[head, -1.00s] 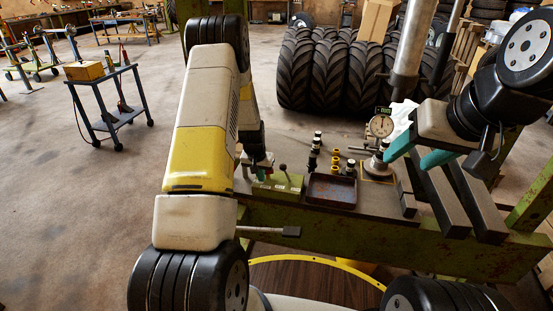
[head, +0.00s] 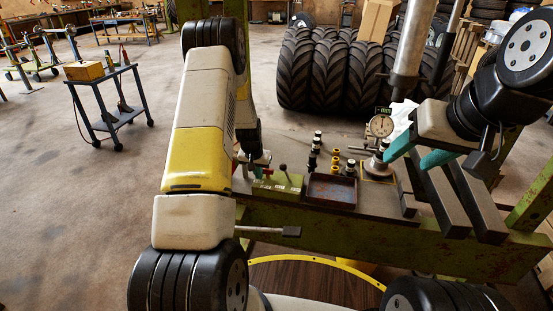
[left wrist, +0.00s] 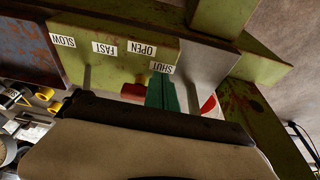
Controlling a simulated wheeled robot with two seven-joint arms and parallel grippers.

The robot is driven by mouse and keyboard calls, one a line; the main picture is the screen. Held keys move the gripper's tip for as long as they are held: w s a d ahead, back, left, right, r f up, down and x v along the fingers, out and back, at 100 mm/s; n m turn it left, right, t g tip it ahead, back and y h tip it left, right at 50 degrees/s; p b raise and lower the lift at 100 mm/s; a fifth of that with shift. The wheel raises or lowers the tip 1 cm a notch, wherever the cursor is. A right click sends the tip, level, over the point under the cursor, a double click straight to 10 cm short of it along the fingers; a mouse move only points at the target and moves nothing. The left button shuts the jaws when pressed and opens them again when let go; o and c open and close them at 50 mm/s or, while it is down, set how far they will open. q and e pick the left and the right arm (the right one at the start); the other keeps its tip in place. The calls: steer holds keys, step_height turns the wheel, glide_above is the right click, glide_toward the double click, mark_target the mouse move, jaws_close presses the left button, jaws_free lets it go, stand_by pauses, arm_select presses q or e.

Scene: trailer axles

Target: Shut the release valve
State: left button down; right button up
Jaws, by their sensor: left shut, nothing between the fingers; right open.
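The green valve block (head: 280,185) sits on the bench in the head view. It fills the upper part of the left wrist view (left wrist: 115,55), with labels SLOW, FAST, OPEN and SHUT. A red handle (left wrist: 208,104) shows beside my left gripper's fingers, with another red part (left wrist: 132,90) on their other side; the middle is hidden. My left gripper (left wrist: 162,92) is shut and empty, its green fingers close to the SHUT label. I cannot tell whether they touch the handle. In the head view my left gripper (head: 258,166) is partly hidden. My right gripper (head: 418,155) is open and empty.
A dark-knobbed lever (head: 284,170) stands on the block. A rusty red tray (head: 331,190), several black and yellow fittings (head: 335,160) and a dial gauge (head: 381,125) stand to its right. Grey bars (head: 440,200) lie below my right gripper.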

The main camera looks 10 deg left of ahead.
arm_select(q)
steer(key=shift+s+d, duration=0.3)
steer(key=shift+s, duration=0.2)
steer(key=shift+r, duration=3)
steer(key=s+d+r, duration=0.2)
steer(key=s+r, duration=0.2)
steer(key=r, duration=0.4)
steer(key=s+d+r+t+h, duration=0.1)
steer(key=s+r, duration=0.3)
steer(key=r, duration=0.3)
steer(key=s+d+r, duration=0.2)
steer(key=s+r, duration=0.2)
steer(key=r, duration=0.4)
steer(key=s+d+r, duration=0.1)
steer(key=s+r, duration=0.2)
steer(key=s, duration=0.4)
steer(key=s+d+r+t, duration=0.1)
steer(key=s+r, duration=0.2)
steer(key=s, duration=0.4)
steer(key=s+d+r+h, duration=0.1)
steer(key=s+d+r, duration=0.1)
steer(key=s, duration=0.5)
steer(key=shift+s+r+t, duration=0.2)
steer(key=shift+r+t, duration=0.2)
